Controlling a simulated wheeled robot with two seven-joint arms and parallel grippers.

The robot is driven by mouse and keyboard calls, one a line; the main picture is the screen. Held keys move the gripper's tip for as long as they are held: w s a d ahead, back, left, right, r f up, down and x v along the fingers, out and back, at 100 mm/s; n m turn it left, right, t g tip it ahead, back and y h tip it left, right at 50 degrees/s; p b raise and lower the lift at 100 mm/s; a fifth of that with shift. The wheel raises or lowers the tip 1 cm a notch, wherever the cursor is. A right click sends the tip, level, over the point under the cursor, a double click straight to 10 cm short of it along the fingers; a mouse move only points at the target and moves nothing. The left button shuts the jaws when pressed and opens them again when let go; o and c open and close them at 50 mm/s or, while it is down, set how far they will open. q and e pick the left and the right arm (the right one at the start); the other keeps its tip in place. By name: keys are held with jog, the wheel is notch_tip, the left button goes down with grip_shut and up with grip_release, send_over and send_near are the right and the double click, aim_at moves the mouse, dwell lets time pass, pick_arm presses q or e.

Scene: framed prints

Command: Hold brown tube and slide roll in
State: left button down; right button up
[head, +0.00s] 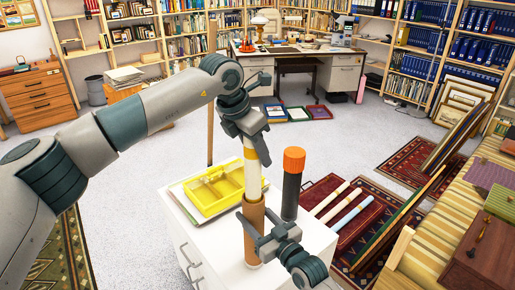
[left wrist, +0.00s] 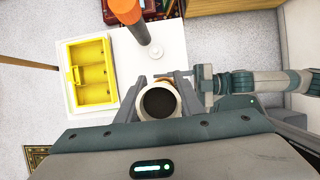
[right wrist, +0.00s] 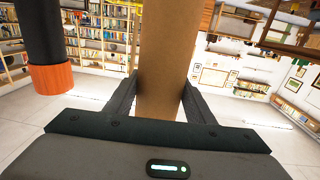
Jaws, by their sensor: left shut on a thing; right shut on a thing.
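The brown tube (head: 253,222) stands upright on the white cabinet's front part. My right gripper (head: 266,245) is shut around its lower part; the tube also fills the middle of the right wrist view (right wrist: 167,50). The white roll with yellow bands (head: 252,176) is upright right above the tube, its lower end at the tube's mouth. I cannot tell how far it is inside. My left gripper (head: 248,133) is shut on the roll's upper end. In the left wrist view the roll's round, dark-centred end (left wrist: 160,87) shows between the fingers.
A black tube with an orange cap (head: 292,185) stands close to the right of the brown tube. A yellow tray (head: 214,190) lies at the left on the white cabinet (head: 215,240). Several pale rolls (head: 345,204) lie on the red rug beyond.

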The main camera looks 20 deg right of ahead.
aim_at(245, 142)
pick_arm(q)
jog(key=shift+f, duration=2.15)
jog(key=c, duration=1.2)
grip_release()
jog(key=shift+o, duration=0.2)
jog(key=v, duration=1.2)
jog(key=shift+d, duration=0.1)
pick_arm(e)
jog(key=o, duration=1.4)
jog(key=shift+c, duration=0.2)
